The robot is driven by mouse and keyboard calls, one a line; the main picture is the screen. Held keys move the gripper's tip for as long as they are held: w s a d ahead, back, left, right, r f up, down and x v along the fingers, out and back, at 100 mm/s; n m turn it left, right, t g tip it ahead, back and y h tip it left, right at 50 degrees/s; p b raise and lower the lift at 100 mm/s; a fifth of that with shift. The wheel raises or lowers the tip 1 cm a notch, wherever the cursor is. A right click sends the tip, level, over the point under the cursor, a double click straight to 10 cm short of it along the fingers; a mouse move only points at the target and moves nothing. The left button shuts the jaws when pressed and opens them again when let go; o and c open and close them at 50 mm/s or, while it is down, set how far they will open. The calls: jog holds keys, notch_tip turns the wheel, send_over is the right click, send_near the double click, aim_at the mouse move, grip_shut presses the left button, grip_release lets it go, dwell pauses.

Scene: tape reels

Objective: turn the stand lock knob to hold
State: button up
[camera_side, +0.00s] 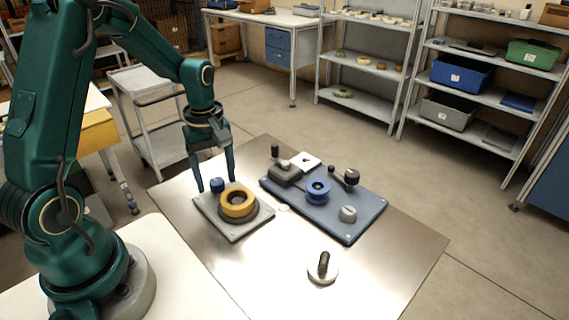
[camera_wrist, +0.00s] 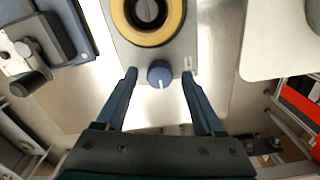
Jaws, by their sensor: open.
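The stand lock knob (camera_side: 217,186) is a small blue cylinder on a corner of the light grey stand plate (camera_side: 240,232). In the wrist view the knob (camera_wrist: 160,75) shows a pale pointer line aimed toward the bottom of the picture. Small pale marks are on the plate to its right, too small to read. A yellow tape reel (camera_side: 238,203) sits on the stand beside the knob. My gripper (camera_side: 216,182) is open and points down, with one finger on each side of the knob. In the wrist view the fingertips (camera_wrist: 159,72) show a gap to the knob on both sides.
A blue base plate (camera_side: 345,225) with a blue reel (camera_side: 317,190), a grey knob (camera_side: 348,214) and a crank lies to the right. A round holder with a dark handle (camera_side: 323,268) stands near the front. The metal tabletop (camera_side: 265,285) around them is clear.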

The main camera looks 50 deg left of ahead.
grip_shut()
jog(key=shift+m, duration=0.3)
jog(key=m, duration=1.3)
jog(key=shift+m, duration=2.1)
